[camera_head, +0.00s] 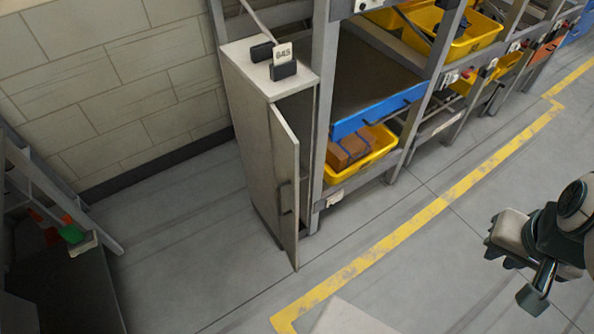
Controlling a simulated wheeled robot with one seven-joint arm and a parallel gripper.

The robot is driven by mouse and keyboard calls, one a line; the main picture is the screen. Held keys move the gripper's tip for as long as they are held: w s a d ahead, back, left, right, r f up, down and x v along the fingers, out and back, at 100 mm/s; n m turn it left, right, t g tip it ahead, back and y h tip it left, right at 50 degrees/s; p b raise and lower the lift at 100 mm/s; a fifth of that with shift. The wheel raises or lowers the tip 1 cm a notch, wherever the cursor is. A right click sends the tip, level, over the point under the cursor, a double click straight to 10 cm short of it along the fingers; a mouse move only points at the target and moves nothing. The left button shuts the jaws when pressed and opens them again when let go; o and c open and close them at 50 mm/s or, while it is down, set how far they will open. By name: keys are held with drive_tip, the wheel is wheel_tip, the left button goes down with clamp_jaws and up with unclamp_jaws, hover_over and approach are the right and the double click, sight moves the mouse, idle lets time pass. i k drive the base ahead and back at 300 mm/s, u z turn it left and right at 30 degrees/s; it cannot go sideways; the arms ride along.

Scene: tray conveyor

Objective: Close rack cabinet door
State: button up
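A tall, narrow grey cabinet (247,150) stands at the end of the rack, against its left post. Its door (285,185) is swung partly open, showing a dark gap on its right side. A dark handle (286,198) is on the door's outer face. My gripper (497,248) is at the right edge, well apart from the cabinet, above the floor beyond the yellow line. I cannot clearly see whether its fingers are open or shut. I see nothing held in it.
The rack (325,100) holds yellow bins (362,158) and a blue-edged shelf (375,112). A yellow line (400,235) crosses the floor. Floor between the cabinet and my gripper is clear. A dark structure (65,285) is lower left.

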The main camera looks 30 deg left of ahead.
sight(286, 146)
drive_tip(key=u, duration=1.7)
drive_tip(key=i, duration=0.5)
drive_tip(key=z, duration=0.25)
drive_tip(key=k, duration=0.5)
drive_tip(key=u, duration=0.7)
drive_tip(key=i, duration=0.5)
